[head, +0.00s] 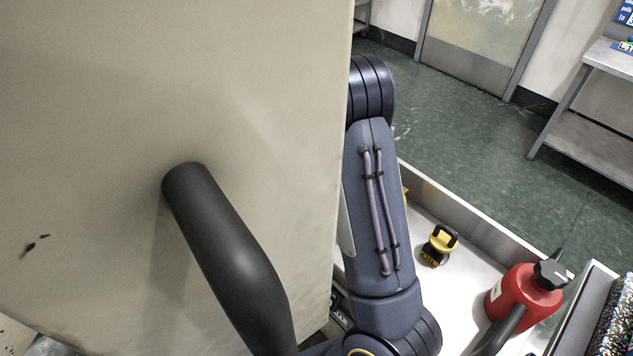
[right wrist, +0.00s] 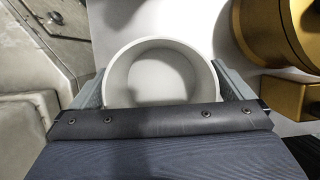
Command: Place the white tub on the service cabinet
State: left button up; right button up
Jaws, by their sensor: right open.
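The white tub (right wrist: 160,80) is round and open-topped, seen from above in the right wrist view. My right gripper (right wrist: 160,74) is open, with one finger on each side of the tub. The wrist's dark body hides the tub's near edge, and I cannot tell whether the fingers touch it. In the head view, one of my arms reaches away down the middle; its gripper and the tub are hidden. A large beige panel (head: 90,120) with a black tubular bar in front fills the left; I cannot tell whether it is the service cabinet. My left gripper is not seen.
Brass-coloured round parts (right wrist: 285,30) stand close to the tub's right. In the head view, a walled white surface holds a yellow-and-black item (head: 440,246) and a red canister (head: 520,298). A metal table (head: 605,60) stands at the far right. Green floor lies open beyond.

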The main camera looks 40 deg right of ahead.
jog(key=v, duration=1.1)
jog(key=s+a+r+m+t+y, duration=0.2)
jog(key=s+a+r+m+y, duration=0.1)
jog(key=s+a+m, duration=0.4)
jog(key=s+a+r+m+t+y, duration=0.3)
jog(key=s+a+m, duration=0.4)
jog(key=s+m, duration=0.6)
jog(key=s+r+y, duration=0.1)
jog(key=s+y, duration=0.1)
jog(key=s, duration=0.1)
jog(key=shift+a+r+m, duration=0.2)
jog(key=shift+r+m, duration=0.15)
jog(key=shift+m, duration=0.05)
